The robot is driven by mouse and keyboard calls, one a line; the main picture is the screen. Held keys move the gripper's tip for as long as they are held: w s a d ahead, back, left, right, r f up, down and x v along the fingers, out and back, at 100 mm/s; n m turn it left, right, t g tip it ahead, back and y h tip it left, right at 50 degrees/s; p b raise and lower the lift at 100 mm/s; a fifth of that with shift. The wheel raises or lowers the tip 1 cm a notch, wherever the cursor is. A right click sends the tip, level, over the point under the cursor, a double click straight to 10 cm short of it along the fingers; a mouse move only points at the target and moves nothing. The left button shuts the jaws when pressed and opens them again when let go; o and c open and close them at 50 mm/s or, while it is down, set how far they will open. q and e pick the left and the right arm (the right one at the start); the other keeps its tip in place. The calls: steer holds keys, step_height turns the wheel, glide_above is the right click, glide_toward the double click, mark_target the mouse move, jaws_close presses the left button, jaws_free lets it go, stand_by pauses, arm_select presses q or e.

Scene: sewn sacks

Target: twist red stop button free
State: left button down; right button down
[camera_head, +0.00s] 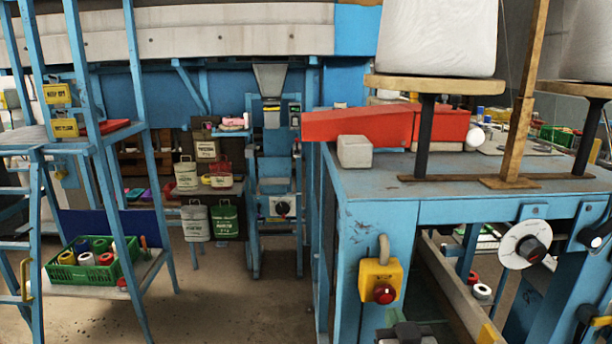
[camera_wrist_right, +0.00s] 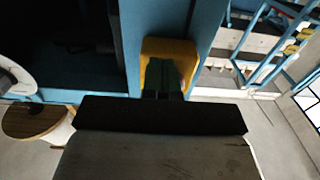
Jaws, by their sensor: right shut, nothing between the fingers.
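The red stop button (camera_head: 384,293) sits on the front of a yellow box (camera_head: 380,273) fixed to the blue post of the machine in the head view. The yellow box (camera_wrist_right: 168,46) also shows in the wrist view, but the button cannot be made out there. My right gripper (camera_head: 407,331) is at the bottom edge of the head view, below and a little right of the button, mostly cut off. In the wrist view its shut fingers (camera_wrist_right: 161,78) lie in front of the yellow box, with nothing seen held. My left gripper is not in view.
A grey conduit (camera_head: 383,247) rises from the box top. A white dial with a black knob (camera_head: 526,246) is on the machine's right. A blue rack with a green crate (camera_head: 92,262) stands at left. The floor between them is clear.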

steer(key=shift+a+r+p, duration=0.15)
steer(key=shift+r+p, duration=0.4)
steer(key=shift+r, duration=0.25)
stand_by(0.4)
steer(key=shift+a, duration=0.1)
steer(key=shift+a+p, duration=0.45)
steer(key=shift+p, duration=0.55)
steer(key=shift+a, duration=0.15)
steer(key=s+f+p, duration=0.1)
steer(key=s, duration=0.5)
steer(key=shift+a+f+p, duration=0.2)
steer(key=shift+a+p, duration=0.1)
stand_by(0.4)
